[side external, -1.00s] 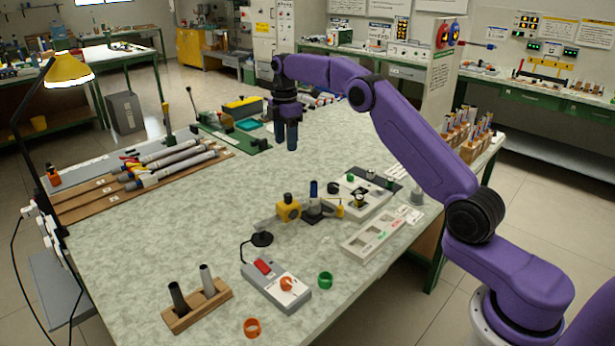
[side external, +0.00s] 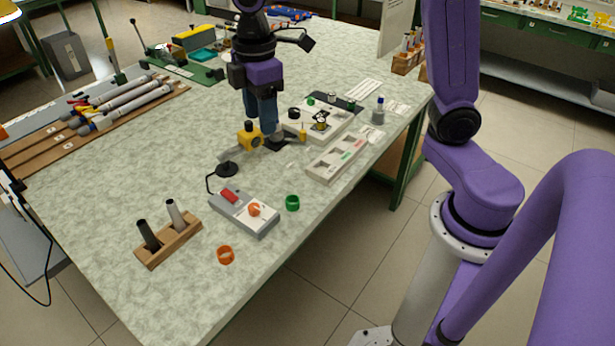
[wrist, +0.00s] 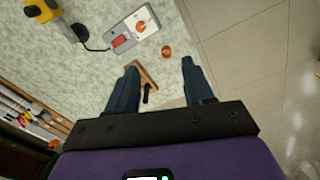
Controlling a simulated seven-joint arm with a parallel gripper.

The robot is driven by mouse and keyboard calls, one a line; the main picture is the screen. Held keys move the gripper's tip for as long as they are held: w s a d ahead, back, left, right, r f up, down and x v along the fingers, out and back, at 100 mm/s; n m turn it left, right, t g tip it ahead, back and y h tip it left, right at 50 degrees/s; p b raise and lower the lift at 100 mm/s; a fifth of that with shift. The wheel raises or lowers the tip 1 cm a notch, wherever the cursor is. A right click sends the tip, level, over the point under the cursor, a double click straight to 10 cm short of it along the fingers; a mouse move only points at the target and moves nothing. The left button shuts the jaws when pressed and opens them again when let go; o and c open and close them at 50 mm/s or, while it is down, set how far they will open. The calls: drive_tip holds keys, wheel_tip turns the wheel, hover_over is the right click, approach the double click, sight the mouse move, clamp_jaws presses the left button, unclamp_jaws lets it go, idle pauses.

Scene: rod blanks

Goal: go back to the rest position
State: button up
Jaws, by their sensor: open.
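Below the gap, the wooden block (wrist: 147,73) with a dark rod shows on the bench.
A grey box (side external: 243,212) with a red display, a green ring (side external: 292,203) and an orange ring (side external: 225,255) lie near the front edge. A white tray (side external: 338,158) is at the right. Grey tubes (side external: 125,100) lie on boards at left. The bench's left middle is clear.

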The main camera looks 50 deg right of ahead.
drive_tip(key=s+d+f, duration=0.2)
drive_tip(key=s+d, duration=0.1)
drive_tip(key=s, duration=0.8)
drive_tip(key=s+d+f+m, duration=0.1)
drive_tip(key=s+d+f, duration=0.2)
drive_tip(key=s, duration=0.9)
drive_tip(key=shift+d, duration=0.55)
